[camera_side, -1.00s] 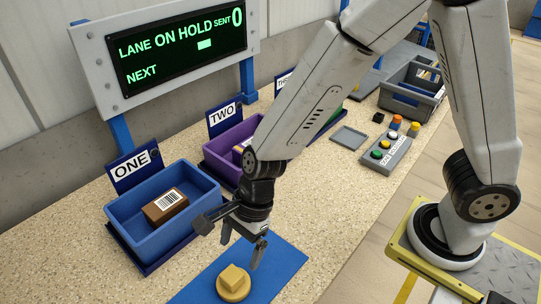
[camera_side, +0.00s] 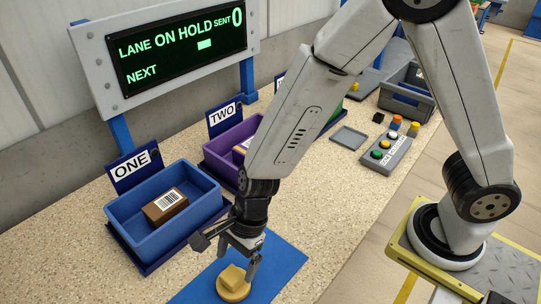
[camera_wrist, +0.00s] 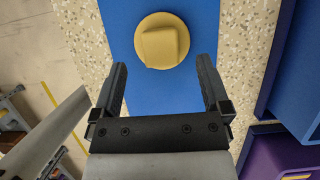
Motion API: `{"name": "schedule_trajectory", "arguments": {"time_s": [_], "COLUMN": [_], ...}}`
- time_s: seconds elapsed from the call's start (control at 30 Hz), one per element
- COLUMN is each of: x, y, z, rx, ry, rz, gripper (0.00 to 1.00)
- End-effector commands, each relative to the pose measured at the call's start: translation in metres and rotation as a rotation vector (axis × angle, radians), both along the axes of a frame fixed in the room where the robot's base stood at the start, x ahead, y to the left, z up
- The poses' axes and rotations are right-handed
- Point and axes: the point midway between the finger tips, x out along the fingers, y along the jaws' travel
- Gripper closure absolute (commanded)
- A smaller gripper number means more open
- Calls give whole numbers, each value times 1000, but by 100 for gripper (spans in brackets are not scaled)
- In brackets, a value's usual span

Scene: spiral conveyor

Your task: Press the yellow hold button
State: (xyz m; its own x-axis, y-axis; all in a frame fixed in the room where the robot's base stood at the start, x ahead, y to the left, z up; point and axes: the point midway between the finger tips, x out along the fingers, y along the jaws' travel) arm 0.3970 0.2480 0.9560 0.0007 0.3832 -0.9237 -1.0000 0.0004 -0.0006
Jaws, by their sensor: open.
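A yellow round disc with a squarish yellow block on top (camera_side: 233,285) lies on a blue mat (camera_side: 283,262) at the table's front. In the wrist view the yellow piece (camera_wrist: 162,40) sits just beyond the fingertips, roughly centred between them. My gripper (camera_side: 238,260) is open and empty, pointing down just above and behind this piece; I cannot tell whether it touches. A grey control box (camera_side: 397,156) stands at the right with several coloured buttons, including a green one (camera_side: 377,154) and a yellowish one (camera_side: 413,129). Its label is too small to read surely.
A blue bin marked ONE (camera_side: 125,218) holds a brown box (camera_side: 165,207). A purple bin marked TWO (camera_side: 213,163) stands behind my arm. The screen (camera_side: 180,48) reads LANE ON HOLD, SENT 0.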

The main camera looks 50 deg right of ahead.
Motion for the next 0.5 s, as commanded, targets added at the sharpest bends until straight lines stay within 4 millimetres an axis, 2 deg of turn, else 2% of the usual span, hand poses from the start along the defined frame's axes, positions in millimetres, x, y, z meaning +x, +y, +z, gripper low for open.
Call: {"name": "schedule_trajectory", "arguments": {"time_s": [0.3,0.5], "x": [0,1], "y": [12,16], "z": [-28,-38], "rx": [-2,-2], "ry": [3,2], "rz": [0,1], "gripper": [3,3]}}
